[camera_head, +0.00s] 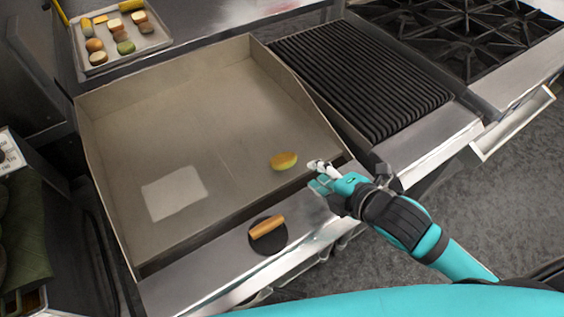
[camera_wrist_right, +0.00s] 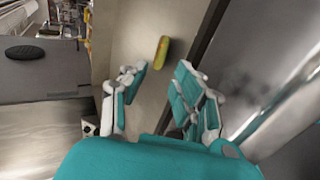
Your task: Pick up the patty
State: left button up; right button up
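A small rounded yellow-green piece with a brownish edge (camera_head: 284,161), which looks like the patty, lies on the flat griddle (camera_head: 230,110) near its front right corner. It also shows in the right wrist view (camera_wrist_right: 161,52), beyond and between the fingertips. My right gripper (camera_head: 318,175) is just to the right of this piece, above the griddle's front right edge. Its two fingers stand apart in the right wrist view (camera_wrist_right: 160,85), with nothing between them. The fingers do not touch the piece. My left gripper is not in view.
An orange-brown oblong piece (camera_head: 267,227) lies on a black disc (camera_head: 262,243) on the steel front ledge. A tray (camera_head: 98,62) of several food pieces stands at the back left. A ribbed grill (camera_head: 360,85) and burners (camera_head: 465,35) are to the right. The griddle has raised walls.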

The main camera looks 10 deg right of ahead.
aim_at(290, 162)
jog(key=x, duration=0.4)
jog(key=shift+w+a+r+p, duration=0.1)
jog(key=shift+w+p, duration=0.1)
jog(key=shift+p, duration=0.15)
jog(key=x, duration=0.3)
jog(key=shift+a, duration=0.1)
jog(key=x, duration=0.2)
jog(key=p+x, duration=0.1)
jog(key=x, duration=0.1)
jog(key=shift+a+f, duration=0.25)
jog(key=shift+a, duration=0.1)
jog(key=shift+w+f, duration=0.2)
jog(key=shift+w, duration=0.05)
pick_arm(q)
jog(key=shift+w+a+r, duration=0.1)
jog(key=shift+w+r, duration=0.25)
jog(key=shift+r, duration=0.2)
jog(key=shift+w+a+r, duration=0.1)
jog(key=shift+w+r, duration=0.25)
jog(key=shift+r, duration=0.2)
pick_arm(e)
jog(key=shift+c, duration=0.4)
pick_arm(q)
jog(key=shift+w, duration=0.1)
pick_arm(e)
grip_shut()
